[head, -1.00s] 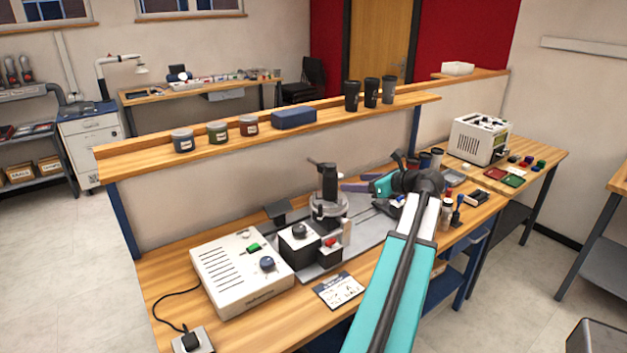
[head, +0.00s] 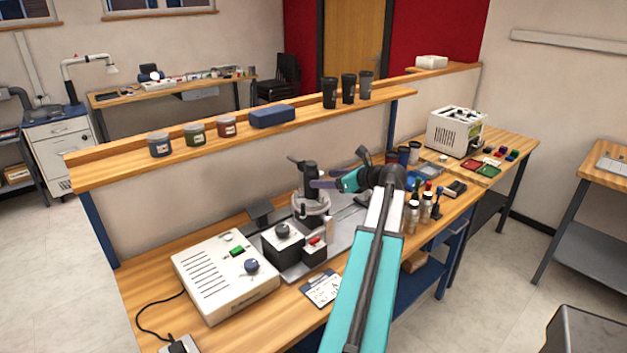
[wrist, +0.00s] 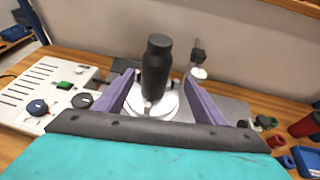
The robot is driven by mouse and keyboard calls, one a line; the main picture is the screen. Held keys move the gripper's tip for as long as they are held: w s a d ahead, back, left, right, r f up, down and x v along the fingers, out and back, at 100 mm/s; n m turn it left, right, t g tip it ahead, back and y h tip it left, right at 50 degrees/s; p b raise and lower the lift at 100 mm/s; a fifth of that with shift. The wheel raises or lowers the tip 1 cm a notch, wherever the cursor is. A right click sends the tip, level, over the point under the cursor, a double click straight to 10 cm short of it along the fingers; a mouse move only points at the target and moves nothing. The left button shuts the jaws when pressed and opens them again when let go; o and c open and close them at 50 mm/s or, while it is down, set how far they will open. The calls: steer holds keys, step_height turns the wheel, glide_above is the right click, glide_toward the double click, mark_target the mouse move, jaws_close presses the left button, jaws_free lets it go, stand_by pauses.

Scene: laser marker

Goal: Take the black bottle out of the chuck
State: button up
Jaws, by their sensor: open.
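The black bottle (wrist: 157,68) stands upright in the chuck (wrist: 150,106), a round pale metal holder on the marking machine. In the head view the bottle (head: 309,184) rises from the chuck (head: 311,208). My gripper (wrist: 155,95) is open, with one purple finger on each side of the bottle in the wrist view. A gap shows between the fingers and the bottle there. In the head view my gripper (head: 322,184) is beside the bottle on its right. I cannot tell whether a finger touches it.
A white control box (head: 225,275) with a blue knob stands left of the chuck. A raised shelf (head: 190,158) behind bears jars, a blue case and black cups. Several small bottles (head: 427,205) stand to the right of my arm.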

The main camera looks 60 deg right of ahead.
mark_target(318, 178)
steer(key=x, duration=0.4)
steer(key=shift+w+f+p, duration=0.15)
steer(key=shift+w+p, duration=0.25)
steer(key=shift+w, duration=0.1)
steer(key=shift+w, duration=0.25)
steer(key=p+x, duration=0.2)
steer(key=x, duration=0.1)
steer(key=shift+w, duration=0.4)
steer(key=shift+w+f, duration=0.2)
steer(key=shift+w, duration=0.15)
steer(key=c, duration=1.2)
